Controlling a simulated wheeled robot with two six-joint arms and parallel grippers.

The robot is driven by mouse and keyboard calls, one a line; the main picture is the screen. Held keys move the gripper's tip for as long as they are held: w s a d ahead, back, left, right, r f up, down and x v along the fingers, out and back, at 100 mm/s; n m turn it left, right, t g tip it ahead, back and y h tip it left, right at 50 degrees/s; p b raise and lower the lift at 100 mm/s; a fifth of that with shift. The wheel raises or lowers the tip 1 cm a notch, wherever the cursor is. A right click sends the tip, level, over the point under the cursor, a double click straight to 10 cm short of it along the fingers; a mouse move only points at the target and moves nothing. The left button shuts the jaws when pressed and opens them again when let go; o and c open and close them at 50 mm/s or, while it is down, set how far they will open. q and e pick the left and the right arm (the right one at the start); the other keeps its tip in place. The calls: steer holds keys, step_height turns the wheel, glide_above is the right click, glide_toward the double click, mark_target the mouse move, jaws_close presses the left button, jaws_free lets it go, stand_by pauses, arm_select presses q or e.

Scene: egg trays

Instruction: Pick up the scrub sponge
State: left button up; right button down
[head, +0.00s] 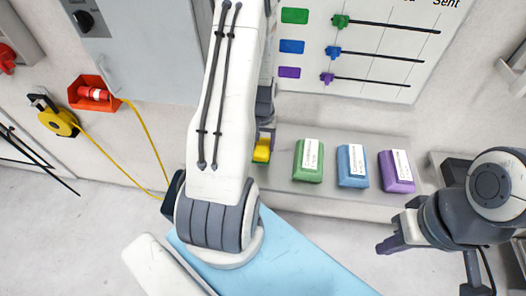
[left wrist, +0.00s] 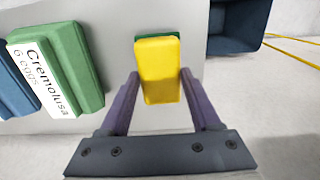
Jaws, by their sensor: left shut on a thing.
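The scrub sponge is yellow with a green layer. In the left wrist view the sponge (left wrist: 157,72) stands between the two purple-grey fingertips of my left gripper (left wrist: 159,76), which is shut on it. In the head view the sponge (head: 262,150) shows at the left end of the grey shelf, and my left arm hides most of the left gripper. My right gripper (head: 398,228) is at the lower right of the head view, away from the sponge; its jaw opening is unclear.
Green (head: 308,161), blue (head: 352,166) and purple (head: 396,172) egg cartons sit in a row on the shelf (head: 330,200), right of the sponge. A light blue surface (head: 290,262) lies below my left arm. A yellow tape reel (head: 58,122) hangs at the left.

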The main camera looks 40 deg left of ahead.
arm_select(q)
steer(key=s+d+r+b, duration=0.6)
steer(key=s+d+b, duration=0.2)
steer(key=shift+d+r+b, duration=0.15)
steer(key=shift+r+b, duration=0.15)
steer(key=shift+r, duration=0.1)
steer(key=shift+s, duration=0.1)
